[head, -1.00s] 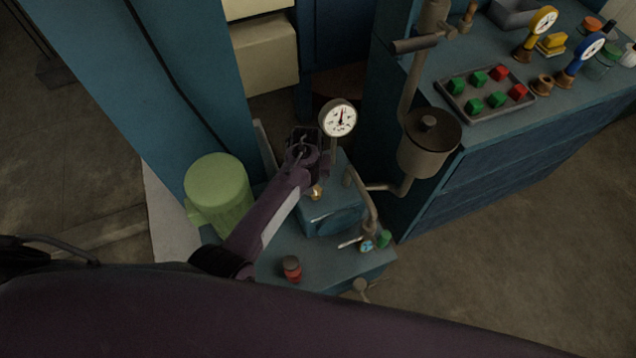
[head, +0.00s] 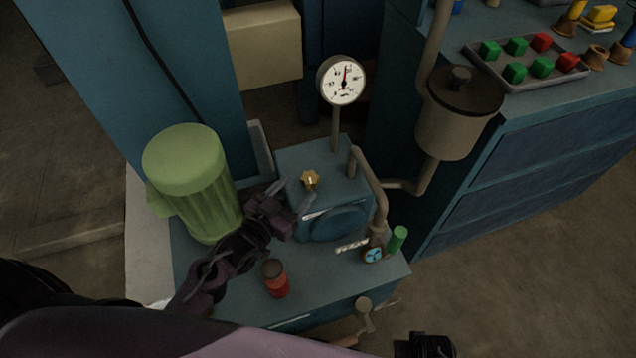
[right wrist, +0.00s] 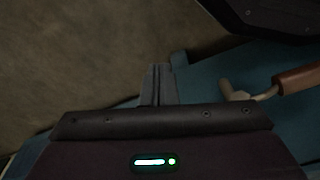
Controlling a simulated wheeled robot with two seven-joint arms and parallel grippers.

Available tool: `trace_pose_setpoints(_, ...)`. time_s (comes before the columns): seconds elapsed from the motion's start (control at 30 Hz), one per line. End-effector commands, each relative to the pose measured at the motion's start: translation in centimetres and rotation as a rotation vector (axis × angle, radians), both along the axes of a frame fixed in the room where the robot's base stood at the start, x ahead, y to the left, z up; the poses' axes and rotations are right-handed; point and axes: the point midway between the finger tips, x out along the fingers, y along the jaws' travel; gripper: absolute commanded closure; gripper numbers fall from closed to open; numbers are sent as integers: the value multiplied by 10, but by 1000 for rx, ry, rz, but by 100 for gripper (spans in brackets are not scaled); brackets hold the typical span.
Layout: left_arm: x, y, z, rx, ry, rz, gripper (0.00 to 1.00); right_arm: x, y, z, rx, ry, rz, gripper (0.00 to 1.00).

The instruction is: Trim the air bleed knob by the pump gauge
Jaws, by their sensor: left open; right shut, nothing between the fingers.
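The brass star-shaped knob (head: 310,179) sits on top of the blue pump block (head: 345,190), in front of the round white pump gauge (head: 342,81) on its post. The gauge's red-and-black needle stands near upright. My left gripper (head: 303,209) is open and empty, just below and left of the knob in the head view, apart from it. My right gripper shows in the right wrist view (right wrist: 158,83), shut and empty, with blue surface and floor beyond it. A dark part at the head view's bottom edge may belong to it.
A green ribbed motor (head: 190,185) stands left of the pump block. A red capped bottle (head: 275,279) stands in front. A pipe with a blue-faced valve (head: 374,254) and green handle (head: 397,239) is at right. A brown-handled lever (right wrist: 296,79) is near my right gripper.

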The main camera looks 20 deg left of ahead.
Motion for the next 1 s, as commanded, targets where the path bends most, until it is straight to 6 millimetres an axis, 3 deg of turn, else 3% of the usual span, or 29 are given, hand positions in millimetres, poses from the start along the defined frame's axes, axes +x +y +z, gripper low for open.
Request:
trace_pose_setpoints(0.03,-4,-1,-9,-11,-29,-14,38,3,1,-8,0,-2,0,100)
trace_pose_setpoints(0.23,-7,-5,-4,-40,-91,-43,38,8,2,-2,1,-2,1,100)
trace_pose_setpoints(0.7,54,-29,-4,-39,-90,-42,38,13,7,14,4,3,9,100)
trace_pose_setpoints(1.0,62,-32,-4,-39,-88,-42,38,14,8,17,5,2,10,100)
